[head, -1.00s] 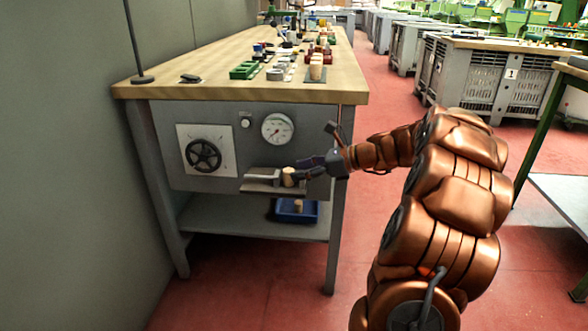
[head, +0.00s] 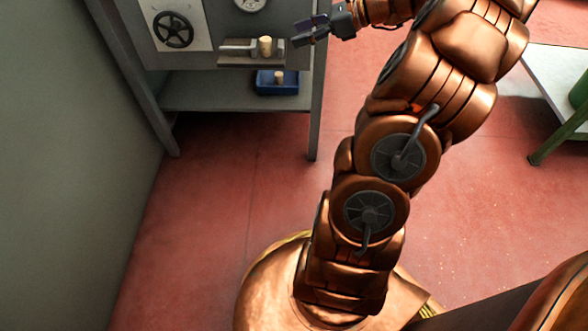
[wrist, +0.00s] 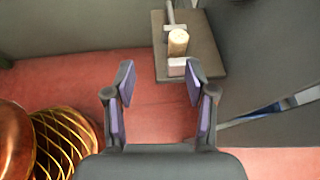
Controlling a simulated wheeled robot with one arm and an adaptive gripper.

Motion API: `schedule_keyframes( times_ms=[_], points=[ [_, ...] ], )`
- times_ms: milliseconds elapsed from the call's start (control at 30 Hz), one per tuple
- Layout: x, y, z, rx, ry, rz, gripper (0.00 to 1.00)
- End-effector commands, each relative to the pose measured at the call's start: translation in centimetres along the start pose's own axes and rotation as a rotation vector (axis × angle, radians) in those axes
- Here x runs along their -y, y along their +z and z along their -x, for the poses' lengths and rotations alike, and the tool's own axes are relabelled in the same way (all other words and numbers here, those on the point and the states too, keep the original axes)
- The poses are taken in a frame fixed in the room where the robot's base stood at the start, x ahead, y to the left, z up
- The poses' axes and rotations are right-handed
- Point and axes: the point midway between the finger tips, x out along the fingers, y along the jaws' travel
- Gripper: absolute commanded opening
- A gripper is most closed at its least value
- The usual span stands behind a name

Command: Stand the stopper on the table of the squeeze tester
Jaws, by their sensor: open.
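The pale cork stopper (head: 265,46) stands upright on the small table (head: 243,63) of the squeeze tester, at the front of the grey bench. The wrist view also shows the stopper (wrist: 178,43) upright on the dark table (wrist: 207,58), between a metal rod end (wrist: 170,14) and a pale block (wrist: 177,68). My gripper (head: 297,35) is open and empty, to the right of the stopper and clear of it. In the wrist view my gripper's fingertips (wrist: 160,76) are spread, with only red floor between them.
A blue bin (head: 264,87) holding another cork (head: 279,77) sits on the lower shelf (head: 200,98) below the tester. A black handwheel (head: 173,30) is on the panel at left, with a dial (head: 250,3) above the table. Open red floor lies in front.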

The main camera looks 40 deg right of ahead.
Motion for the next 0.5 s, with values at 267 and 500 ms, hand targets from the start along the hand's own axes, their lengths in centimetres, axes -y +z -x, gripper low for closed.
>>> schedule_keyframes(
  times_ms=[267,500],
  points=[
    [-13.8,3.3,-9.6,-0.162,0.373,0.416,0.55],
    [-26.3,2.2,-12.0,-0.270,0.724,0.826,0.55]
  ],
)
